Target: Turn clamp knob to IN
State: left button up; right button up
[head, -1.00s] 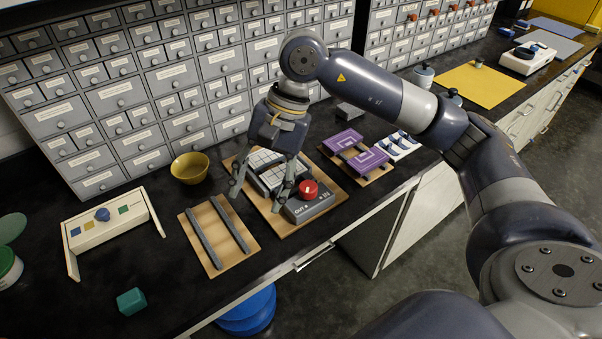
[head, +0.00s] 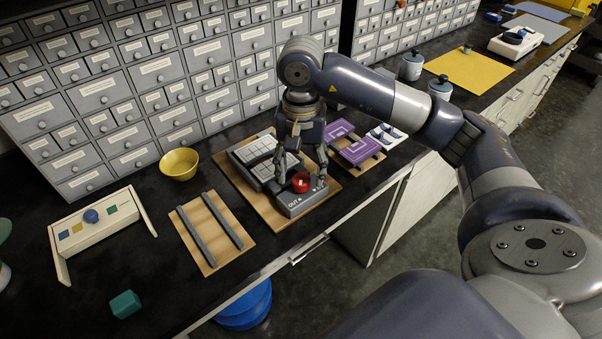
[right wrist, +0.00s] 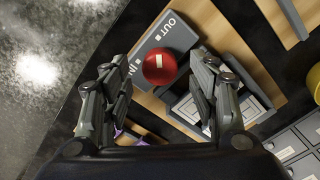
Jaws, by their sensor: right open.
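The clamp knob (head: 300,184) is round and red. It sits on the grey control box (head: 291,205), marked OUT at its near left end. In the right wrist view the knob (right wrist: 159,70) has a short white mark, and the box (right wrist: 167,38) reads OUT at the upper end and IN at the lower left. I cannot tell which label the mark points to. My right gripper (right wrist: 153,64) is open, its fingers on either side of the knob; contact is not clear. In the head view the right gripper (head: 301,172) is directly over the knob. My left gripper is out of view.
A grey frame with white tiles (head: 262,150) adjoins the box on a wooden board (head: 240,186). A board with two grey rails (head: 211,232) lies left; purple plates (head: 357,150) lie right. A yellow bowl (head: 179,164) and drawer cabinets (head: 160,70) stand behind.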

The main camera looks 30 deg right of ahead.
jog(key=shift+f, duration=1.1)
jog(key=c, duration=1.1)
jog(key=shift+o, duration=0.2)
